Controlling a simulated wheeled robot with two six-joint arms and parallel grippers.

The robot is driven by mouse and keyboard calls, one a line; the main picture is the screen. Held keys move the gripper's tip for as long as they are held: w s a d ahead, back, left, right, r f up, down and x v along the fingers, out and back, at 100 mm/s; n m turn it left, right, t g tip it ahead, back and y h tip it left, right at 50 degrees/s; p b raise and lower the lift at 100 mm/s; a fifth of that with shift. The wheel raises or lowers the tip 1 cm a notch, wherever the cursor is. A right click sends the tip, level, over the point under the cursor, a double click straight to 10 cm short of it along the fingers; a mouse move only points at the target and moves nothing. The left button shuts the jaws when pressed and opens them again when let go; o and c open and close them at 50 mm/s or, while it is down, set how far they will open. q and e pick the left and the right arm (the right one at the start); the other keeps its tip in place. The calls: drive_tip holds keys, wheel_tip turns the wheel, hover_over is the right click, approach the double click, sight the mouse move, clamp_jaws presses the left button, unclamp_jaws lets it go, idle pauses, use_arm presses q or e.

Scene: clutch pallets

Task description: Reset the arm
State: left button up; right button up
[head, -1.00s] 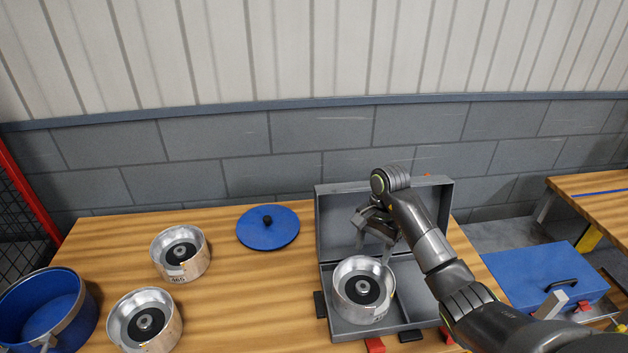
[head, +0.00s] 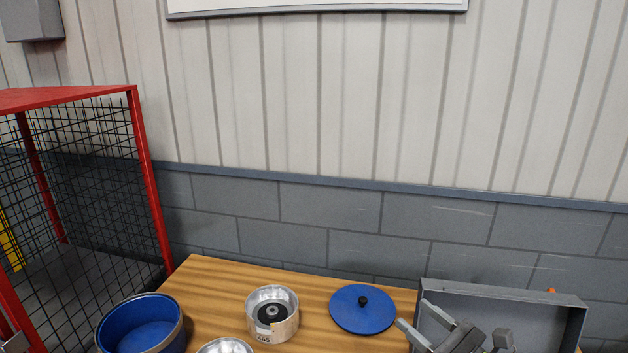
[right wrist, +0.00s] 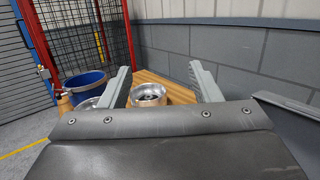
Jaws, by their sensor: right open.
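My right gripper (head: 455,335) is at the lower right of the head view, in front of the open grey case (head: 535,303). Its two fingers are apart and nothing is between them. They also show apart in the right wrist view (right wrist: 163,85). A silver clutch drum (head: 272,314) with a dark hub stands on the wooden table, left of the gripper. A second drum (head: 225,346) is cut off by the bottom edge. The inside of the case's lower part is out of view. My left gripper does not show.
A blue lid (head: 362,309) with a black knob lies on the table (head: 205,282) between drum and case. A blue pot (head: 142,326) stands at the left. A red-framed mesh cage (head: 85,180) is beyond the table's left end. A grey block wall runs behind.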

drive_tip(key=s+d+r+m+t+h, duration=0.1)
drive_tip(key=s+d+m+t+h, duration=0.15)
drive_tip(key=d+m+h, duration=0.55)
drive_tip(key=s+d+r+m+t+h, duration=0.15)
drive_tip(key=m+t+h, duration=0.25)
drive_tip(key=m, duration=0.7)
drive_tip(key=s+d+f+m+g+h, duration=0.5)
drive_tip(key=s+d+f+m+h, duration=0.1)
drive_tip(key=m, duration=0.7)
drive_tip(key=s+a+f+m+g+y, duration=0.2)
drive_tip(key=s+f+m+g, duration=0.45)
drive_tip(key=s, duration=0.45)
drive_tip(key=s+a+f+m+g+y, duration=0.25)
drive_tip(key=s+f+m+g, duration=0.35)
drive_tip(key=s+f, duration=0.3)
wheel_tip(320, 180, down, 31)
drive_tip(key=s+g+b, duration=0.2)
drive_tip(key=s+b, duration=0.1)
drive_tip(key=b, duration=0.3)
drive_tip(key=s+f+b, duration=0.2)
drive_tip(key=s+f, duration=0.5)
drive_tip(key=f, duration=0.3)
drive_tip(key=s+f+g+b, duration=0.1)
drive_tip(key=s+f+b, duration=0.2)
drive_tip(key=s+f, duration=0.4)
wheel_tip(320, 180, down, 3)
drive_tip(key=shift+a+f, duration=0.1)
drive_tip(key=shift+a, duration=0.25)
